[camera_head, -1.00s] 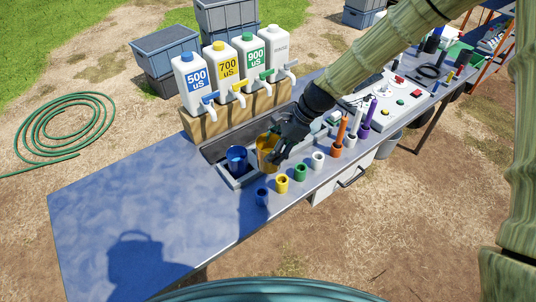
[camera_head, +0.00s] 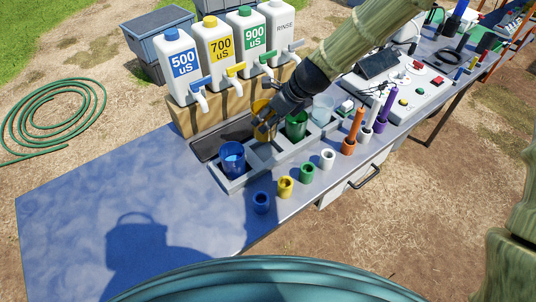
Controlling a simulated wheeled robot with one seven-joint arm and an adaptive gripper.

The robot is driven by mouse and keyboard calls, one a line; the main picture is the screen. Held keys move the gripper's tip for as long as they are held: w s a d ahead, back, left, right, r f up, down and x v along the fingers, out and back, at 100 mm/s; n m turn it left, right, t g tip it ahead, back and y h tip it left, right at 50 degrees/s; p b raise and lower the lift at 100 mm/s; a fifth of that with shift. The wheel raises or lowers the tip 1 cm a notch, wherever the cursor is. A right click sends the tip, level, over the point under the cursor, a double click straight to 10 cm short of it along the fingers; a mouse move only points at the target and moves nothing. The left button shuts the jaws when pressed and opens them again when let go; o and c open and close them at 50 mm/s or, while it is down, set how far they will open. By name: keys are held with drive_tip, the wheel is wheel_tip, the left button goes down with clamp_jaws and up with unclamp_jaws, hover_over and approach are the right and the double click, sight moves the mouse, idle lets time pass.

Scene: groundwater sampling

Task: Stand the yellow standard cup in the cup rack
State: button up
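The yellow standard cup (camera_head: 261,108) is at my gripper (camera_head: 264,130), below the yellow and green taps and behind the rack. My dark fingers appear closed on it and cover much of it; whether its base touches anything is hidden. The grey cup rack (camera_head: 237,183) runs along the bench. It holds the blue cup (camera_head: 232,158) in its left slot, the green cup (camera_head: 297,126) further right and a clear cup (camera_head: 322,108) beyond that. The slot between the blue and green cups is empty.
Jugs labelled 500 (camera_head: 182,68), 700 (camera_head: 219,55) and 900 stand on a wooden block (camera_head: 210,118) behind the rack, beside a rinse jug (camera_head: 281,30). Small coloured holders (camera_head: 285,187) line the front edge, some with probes. The bench's left side (camera_head: 120,210) is clear.

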sight(275, 135)
drive_tip(key=shift+w+f, duration=0.65)
drive_tip(key=shift+f, duration=0.2)
drive_tip(key=shift+s+d+f, duration=0.15)
drive_tip(key=shift+s+f, duration=0.15)
drive_tip(key=shift+f, duration=0.1)
drive_tip(key=f, duration=0.2)
drive_tip(key=f+p, duration=0.1)
drive_tip(key=f, duration=0.1)
drive_tip(key=shift+w+d, duration=0.15)
drive_tip(key=shift+w, duration=0.05)
drive_tip(key=shift+s+f+p, duration=0.2)
drive_tip(key=shift+f+p, duration=0.2)
drive_tip(key=shift+f, duration=0.3)
drive_tip(key=shift+f+p, duration=0.45)
drive_tip(key=shift+f, duration=1.15)
drive_tip(key=shift+f, duration=0.15)
drive_tip(key=o, duration=1.2)
drive_tip(key=shift+c, duration=0.2)
drive_tip(key=shift+r, duration=0.2)
